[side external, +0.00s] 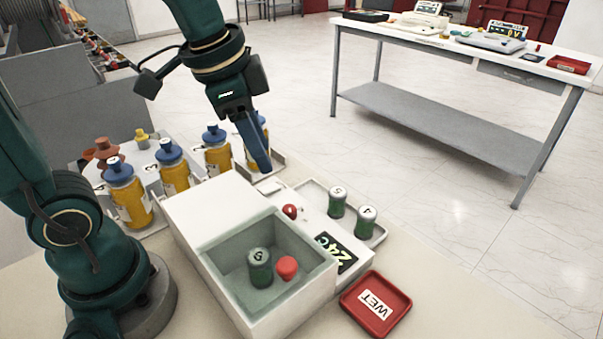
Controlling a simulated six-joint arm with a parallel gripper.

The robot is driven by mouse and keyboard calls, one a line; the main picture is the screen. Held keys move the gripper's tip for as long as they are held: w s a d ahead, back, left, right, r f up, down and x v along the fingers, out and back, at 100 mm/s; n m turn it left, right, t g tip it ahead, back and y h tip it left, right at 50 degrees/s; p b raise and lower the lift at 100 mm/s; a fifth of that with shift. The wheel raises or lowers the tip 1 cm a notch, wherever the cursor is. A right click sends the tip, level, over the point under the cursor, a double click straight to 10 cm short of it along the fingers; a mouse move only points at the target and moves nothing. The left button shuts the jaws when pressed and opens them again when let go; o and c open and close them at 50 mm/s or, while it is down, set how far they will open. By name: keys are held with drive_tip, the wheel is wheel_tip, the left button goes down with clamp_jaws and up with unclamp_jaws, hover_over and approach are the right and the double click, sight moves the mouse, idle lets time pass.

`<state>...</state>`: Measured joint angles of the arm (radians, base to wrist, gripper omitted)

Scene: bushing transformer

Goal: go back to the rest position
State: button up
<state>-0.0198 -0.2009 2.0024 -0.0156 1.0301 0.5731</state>
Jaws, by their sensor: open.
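My gripper (258,152) hangs from my arm in the upper middle of the side external view. Its fingers point down, above the back end of the white box and near the rightmost blue-capped bottle. It is open, and I see nothing held in it. The gap between the fingers is hard to make out from this side.
Several yellow bottles (174,176) with blue caps stand left of the white bath box (215,211). A green cylinder (260,268) and a red piece (287,267) are inside it. Two green cylinders stand on a tray (380,236). A red WET tray (375,304) lies in front.

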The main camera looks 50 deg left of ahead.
drive_tip(key=s+n, duration=0.1)
drive_tip(key=s, duration=0.1)
drive_tip(key=s+f+n+t, duration=0.1)
drive_tip(key=s+n, duration=0.1)
drive_tip(key=s, duration=0.1)
drive_tip(key=s+f+n+t, duration=0.1)
drive_tip(key=s+n, duration=0.1)
drive_tip(key=s, duration=0.1)
drive_tip(key=shift+d, duration=0.1)
drive_tip(key=shift+n, duration=0.6)
